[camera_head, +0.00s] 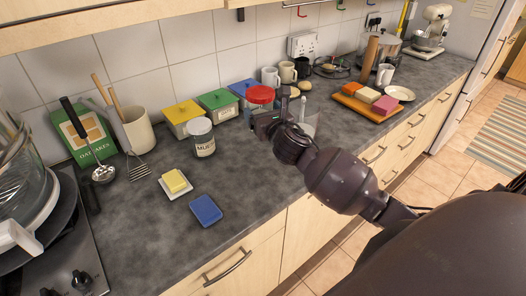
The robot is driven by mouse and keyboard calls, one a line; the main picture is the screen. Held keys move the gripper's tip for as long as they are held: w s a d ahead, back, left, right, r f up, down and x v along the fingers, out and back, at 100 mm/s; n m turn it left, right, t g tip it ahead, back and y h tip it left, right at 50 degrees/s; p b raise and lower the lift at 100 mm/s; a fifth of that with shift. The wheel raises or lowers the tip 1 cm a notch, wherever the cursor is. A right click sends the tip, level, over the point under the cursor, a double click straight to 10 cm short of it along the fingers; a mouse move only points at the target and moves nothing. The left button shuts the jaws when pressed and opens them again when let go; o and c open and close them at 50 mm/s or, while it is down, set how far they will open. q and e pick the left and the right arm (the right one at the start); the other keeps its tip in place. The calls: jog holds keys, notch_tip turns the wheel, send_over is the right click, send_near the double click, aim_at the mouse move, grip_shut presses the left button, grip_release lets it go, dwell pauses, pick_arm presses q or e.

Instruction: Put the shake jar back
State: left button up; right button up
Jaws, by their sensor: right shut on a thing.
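A jar with a red lid (260,94), which I take to be the shake jar, is at the middle of the counter near the wall. My right gripper (266,117) reaches in from the right and is shut on it. The gripper hides the lower part of the jar, so I cannot tell whether it touches the counter. My left gripper is not in view.
A white-lidded mustard jar (203,147) stands left of the gripper, before yellow (182,113), green (217,98) and blue (242,88) lidded boxes. A butter dish (175,184) and blue sponge (206,210) lie in front. Counter between is clear.

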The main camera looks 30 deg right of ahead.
jog(key=shift+f+b, duration=1.45)
jog(key=shift+f, duration=5.15)
jog(key=o, duration=1)
jog(key=shift+f, duration=0.1)
jog(key=shift+o, duration=0.2)
